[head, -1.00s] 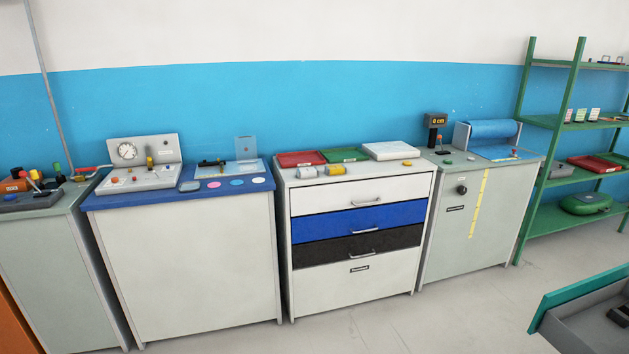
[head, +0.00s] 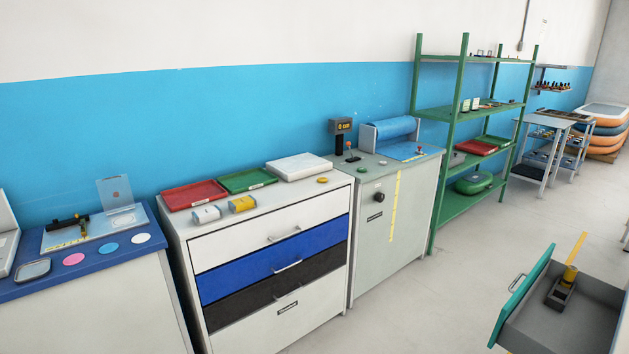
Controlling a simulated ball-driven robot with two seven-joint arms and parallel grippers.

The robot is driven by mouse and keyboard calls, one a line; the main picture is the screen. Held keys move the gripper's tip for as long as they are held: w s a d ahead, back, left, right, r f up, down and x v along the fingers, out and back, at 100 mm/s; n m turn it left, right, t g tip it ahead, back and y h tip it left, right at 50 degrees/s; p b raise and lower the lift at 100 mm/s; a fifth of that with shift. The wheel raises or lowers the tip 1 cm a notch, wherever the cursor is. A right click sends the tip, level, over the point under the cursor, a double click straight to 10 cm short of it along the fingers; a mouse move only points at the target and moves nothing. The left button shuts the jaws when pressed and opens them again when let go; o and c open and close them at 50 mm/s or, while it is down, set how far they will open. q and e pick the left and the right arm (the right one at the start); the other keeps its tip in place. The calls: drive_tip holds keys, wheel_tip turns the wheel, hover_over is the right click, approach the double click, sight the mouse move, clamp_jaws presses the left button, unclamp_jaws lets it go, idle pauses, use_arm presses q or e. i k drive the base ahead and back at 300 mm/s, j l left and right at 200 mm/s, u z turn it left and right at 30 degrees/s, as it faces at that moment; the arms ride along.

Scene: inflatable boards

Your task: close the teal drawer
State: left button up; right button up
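The teal drawer (head: 522,291) is at the lower right of the head view. It is pulled open, with its teal front facing left and a light handle (head: 517,283) on that front. Its grey inside shows, and a dark tool-like object with a yellow upright strip (head: 563,287) sits in it. The cabinet that the drawer belongs to is outside the picture. Neither of my grippers is in view.
A cabinet with white, blue and black drawers (head: 272,267) stands against the wall, its drawers shut. A grey cabinet (head: 395,227) and green shelves (head: 446,150) stand to its right. The floor (head: 430,305) between these and the teal drawer is clear.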

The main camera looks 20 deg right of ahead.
sight(543, 316)
drive_tip(key=i+z, duration=0.25)
drive_tip(key=z, duration=0.15)
drive_tip(key=i+j+z, duration=0.15)
drive_tip(key=z, duration=0.25)
drive_tip(key=i+j+z, duration=0.2)
drive_tip(key=z, duration=0.2)
drive_tip(key=i+j+z, duration=0.2)
drive_tip(key=z, duration=0.25)
drive_tip(key=i+j+z, duration=0.1)
drive_tip(key=j+z, duration=0.3)
drive_tip(key=i+j+z, duration=0.25)
drive_tip(key=j+z, duration=0.25)
drive_tip(key=i+j+z, duration=0.2)
drive_tip(key=j, duration=0.2)
drive_tip(key=k, duration=0.1)
